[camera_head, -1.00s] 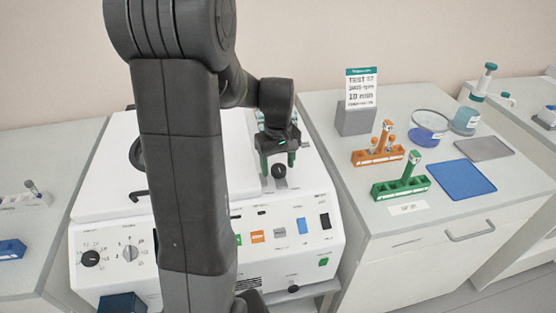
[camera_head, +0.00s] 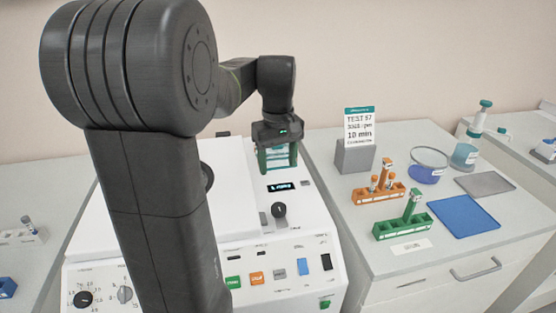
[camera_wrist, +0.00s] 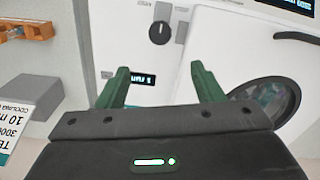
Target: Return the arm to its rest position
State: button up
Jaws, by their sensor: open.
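My gripper (camera_head: 278,158) hangs from my arm above the back right of the white machine in the head view. Its two green fingers are apart with nothing between them. In the wrist view my gripper (camera_wrist: 160,85) also shows open and empty. The white machine (camera_head: 235,180) below has a small lit display, a black knob (camera_head: 279,209) and coloured buttons on its sloping front. In the wrist view the knob (camera_wrist: 159,32) shows beyond the fingers, which are clear of it. My arm hides much of the machine's left part.
On the right bench stand an orange rack (camera_head: 378,193) and a green rack (camera_head: 402,222) with tubes, a blue mat (camera_head: 463,216), a grey mat (camera_head: 484,184), a bottle (camera_head: 466,150) and a sign (camera_head: 359,127) on a grey block. The air above the machine is clear.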

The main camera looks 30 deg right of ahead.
aim_at(278, 205)
jog(key=shift+f, duration=0.1)
dwell(0.4)
notch_tip(278, 205, down, 14)
jog(key=shift+r, duration=0.1)
dwell(0.5)
jog(key=shift+r, duration=0.2)
